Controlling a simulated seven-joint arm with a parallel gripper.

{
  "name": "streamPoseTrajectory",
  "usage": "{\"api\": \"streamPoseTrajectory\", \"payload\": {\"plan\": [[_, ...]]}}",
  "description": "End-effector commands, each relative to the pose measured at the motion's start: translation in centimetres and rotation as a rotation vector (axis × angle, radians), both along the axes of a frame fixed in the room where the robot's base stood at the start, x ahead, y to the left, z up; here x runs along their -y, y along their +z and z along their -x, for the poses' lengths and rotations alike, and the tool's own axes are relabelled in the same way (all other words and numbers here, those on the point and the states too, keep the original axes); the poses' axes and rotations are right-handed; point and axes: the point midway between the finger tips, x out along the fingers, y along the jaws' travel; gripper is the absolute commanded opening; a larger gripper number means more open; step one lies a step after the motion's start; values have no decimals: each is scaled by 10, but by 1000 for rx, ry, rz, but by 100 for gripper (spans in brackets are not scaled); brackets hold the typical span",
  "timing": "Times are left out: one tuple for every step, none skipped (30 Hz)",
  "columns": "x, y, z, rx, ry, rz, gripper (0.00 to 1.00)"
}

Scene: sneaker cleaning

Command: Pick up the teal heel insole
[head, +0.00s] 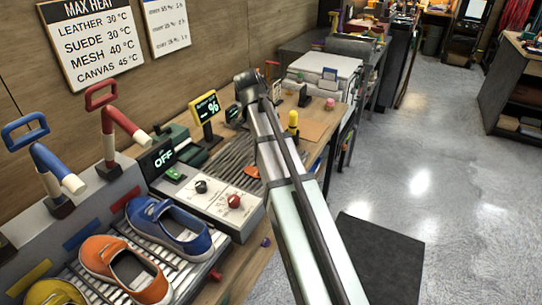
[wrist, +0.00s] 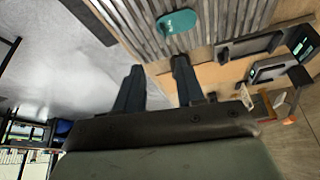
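A teal oval piece, the heel insole (wrist: 177,21), lies on a ridged grey metal surface at the top of the wrist view. My gripper (wrist: 158,66) has its two dark fingers spread apart with nothing between them. The insole is beyond the fingertips, near the right finger, and apart from them. In the head view I cannot make out the insole. The ridged surface (head: 233,160) shows there beside my arm, which hides part of the bench.
A blue shoe (head: 172,228) and an orange shoe (head: 126,270) sit on a rack at the lower left. A control box with a red knob (head: 233,201) stands beside them. A yellow bottle (head: 293,122) and a percent display (head: 207,107) stand farther back.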

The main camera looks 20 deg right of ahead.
Motion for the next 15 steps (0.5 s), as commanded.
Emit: {"api": "streamPoseTrajectory", "payload": {"plan": [[-5,3,1,1,-3,4,38],[-7,4,2,0,-6,6,38],[-9,4,2,0,-7,7,38],[-9,3,2,0,-8,7,38],[-9,2,2,-1,-9,8,38],[-8,-1,1,-1,-10,8,38],[-7,-5,1,-2,-10,8,38],[-5,-9,0,-3,-11,8,38],[-3,-14,-2,-3,-11,8,38],[-1,-18,-3,-2,-10,8,38],[0,-23,-4,-2,-10,8,38],[3,-29,-5,-3,-11,8,38],[4,-33,-7,-4,-10,8,38],[6,-37,-8,-3,-10,8,38],[8,-43,-9,-3,-10,8,38]]}}
